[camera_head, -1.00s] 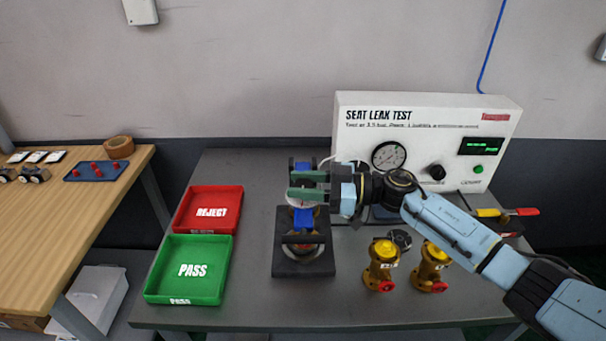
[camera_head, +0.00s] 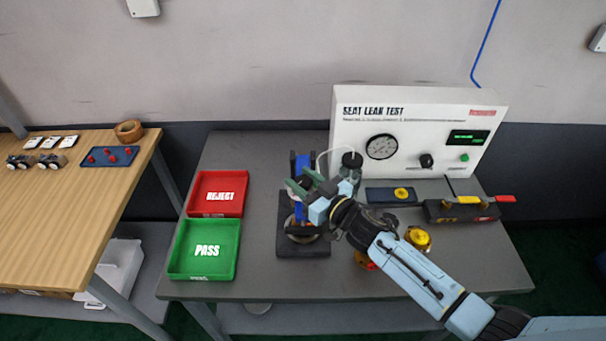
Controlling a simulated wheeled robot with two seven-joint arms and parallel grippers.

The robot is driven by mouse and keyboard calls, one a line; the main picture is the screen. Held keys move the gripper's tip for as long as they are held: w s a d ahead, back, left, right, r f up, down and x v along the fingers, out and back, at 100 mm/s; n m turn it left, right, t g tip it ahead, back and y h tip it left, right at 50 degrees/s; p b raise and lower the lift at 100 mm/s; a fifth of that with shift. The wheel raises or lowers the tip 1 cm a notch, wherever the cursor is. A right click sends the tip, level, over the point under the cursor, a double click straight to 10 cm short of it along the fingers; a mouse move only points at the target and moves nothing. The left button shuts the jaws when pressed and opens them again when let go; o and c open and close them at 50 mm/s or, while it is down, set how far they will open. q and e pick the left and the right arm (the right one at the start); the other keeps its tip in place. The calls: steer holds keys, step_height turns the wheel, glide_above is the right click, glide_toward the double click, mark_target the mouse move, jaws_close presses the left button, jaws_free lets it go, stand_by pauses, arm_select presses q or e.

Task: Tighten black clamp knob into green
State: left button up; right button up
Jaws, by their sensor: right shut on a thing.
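The clamp fixture has a black base (camera_head: 290,246) and a blue upright clamp frame (camera_head: 302,162). It stands in the middle of the bench, and a part under its lower dark bar is mostly hidden. My right gripper (camera_head: 304,186) is at the upper part of the clamp, its green fingers shut on the black clamp knob (camera_head: 303,183). The fingers and wrist hide most of the knob, and I cannot read any green mark on the clamp. My left gripper is not in view.
A red REJECT tray (camera_head: 216,212) and green PASS tray (camera_head: 204,278) lie left of the fixture. A SEAT LEAK TEST box (camera_head: 440,140) stands behind. A yellow valve (camera_head: 418,238) is beside my right arm; another is mostly hidden. A black block with coloured handles (camera_head: 462,211) sits right.

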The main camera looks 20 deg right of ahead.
steer(key=shift+m+t+h, duration=0.3)
steer(key=shift+m+h, duration=0.3)
steer(key=shift+h, duration=0.4)
steer(key=o, duration=1)
steer(key=shift+c, duration=0.2)
steer(key=v, duration=1.3)
steer(key=shift+s+b, duration=0.15)
steer(key=shift+b, duration=0.15)
steer(key=shift+d+f, duration=0.1)
steer(key=shift+f, duration=0.05)
